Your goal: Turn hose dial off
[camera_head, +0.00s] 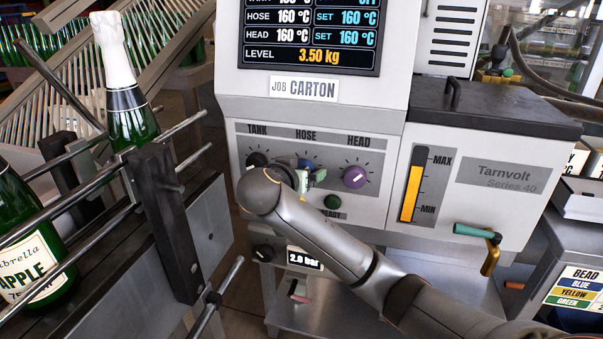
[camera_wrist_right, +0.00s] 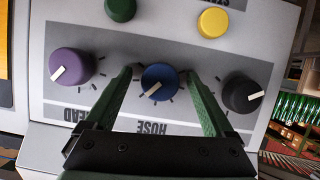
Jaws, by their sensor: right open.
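The blue hose dial (camera_wrist_right: 158,75) sits in the middle of the right wrist view, above the upside-down HOSE label (camera_wrist_right: 152,128). Its white pointer slants toward the lower left there. My right gripper (camera_wrist_right: 159,82) is open, with one green finger on each side of the dial. Gaps show between the fingers and the dial. In the head view my right gripper (camera_head: 307,176) is at the panel under the HOSE label, and my arm and wrist largely hide the dial. The display (camera_head: 310,32) reads HOSE 160 °C, SET 160 °C. My left gripper is not in view.
The purple head dial (camera_head: 355,177) and black tank dial (camera_head: 257,160) flank the hose dial. A green button (camera_head: 332,202) is below; a yellow button (camera_wrist_right: 213,22) shows in the wrist view. Bottles (camera_head: 130,115) and rails stand at left. A teal-handled lever (camera_head: 475,232) protrudes at right.

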